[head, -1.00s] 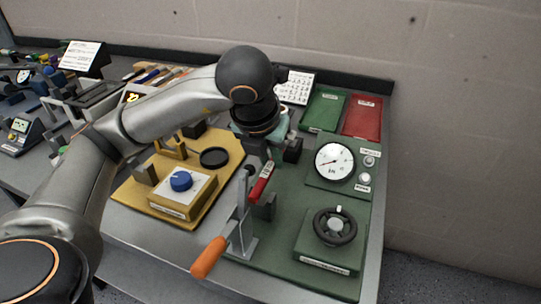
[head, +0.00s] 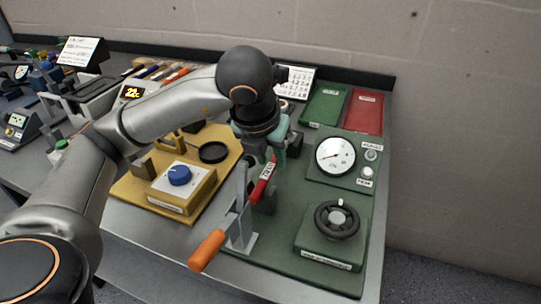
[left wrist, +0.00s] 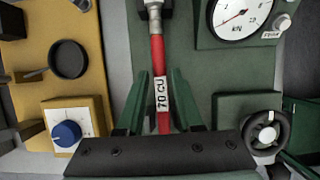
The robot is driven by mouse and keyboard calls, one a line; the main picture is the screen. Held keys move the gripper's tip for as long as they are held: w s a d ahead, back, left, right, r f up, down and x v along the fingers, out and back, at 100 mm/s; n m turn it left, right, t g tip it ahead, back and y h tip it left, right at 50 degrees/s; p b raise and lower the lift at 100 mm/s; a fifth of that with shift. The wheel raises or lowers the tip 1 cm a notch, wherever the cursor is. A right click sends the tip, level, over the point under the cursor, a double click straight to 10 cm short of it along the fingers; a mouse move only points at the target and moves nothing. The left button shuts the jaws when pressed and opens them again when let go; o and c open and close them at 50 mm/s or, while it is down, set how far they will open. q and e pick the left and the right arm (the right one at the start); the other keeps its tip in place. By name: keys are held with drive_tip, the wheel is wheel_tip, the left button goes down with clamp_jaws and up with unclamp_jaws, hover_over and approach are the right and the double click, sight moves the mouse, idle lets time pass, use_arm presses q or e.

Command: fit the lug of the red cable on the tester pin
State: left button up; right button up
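The red cable (left wrist: 158,95), labelled "70 CU", lies over the green tester board (left wrist: 215,62). In the left wrist view its metal lug (left wrist: 153,12) is at the top edge, next to a dark block. I cannot make out the pin or whether the lug is on it. My left gripper (left wrist: 160,78) has its green fingers apart, one on each side of the cable, with a narrow gap showing. In the head view the left gripper (head: 270,150) is over the cable (head: 264,183), which is partly hidden. My right gripper is not in view.
A clamp lever with an orange handle (head: 207,250) stands in front of the cable. A gauge (head: 335,156) and a black handwheel (head: 336,222) are to the right. A yellow board (head: 135,187) with a blue knob is to the left. Green and red trays (head: 364,113) lie behind.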

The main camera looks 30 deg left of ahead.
use_arm(q)
drive_tip(key=shift+o, duration=1.4)
drive_tip(key=shift+r+p, duration=1.75)
drive_tip(key=shift+r, duration=0.8)
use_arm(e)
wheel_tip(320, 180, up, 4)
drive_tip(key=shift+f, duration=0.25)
use_arm(q)
drive_tip(key=p+v, duration=0.4)
drive_tip(key=v, duration=0.8)
drive_tip(key=shift+s+r, duration=0.15)
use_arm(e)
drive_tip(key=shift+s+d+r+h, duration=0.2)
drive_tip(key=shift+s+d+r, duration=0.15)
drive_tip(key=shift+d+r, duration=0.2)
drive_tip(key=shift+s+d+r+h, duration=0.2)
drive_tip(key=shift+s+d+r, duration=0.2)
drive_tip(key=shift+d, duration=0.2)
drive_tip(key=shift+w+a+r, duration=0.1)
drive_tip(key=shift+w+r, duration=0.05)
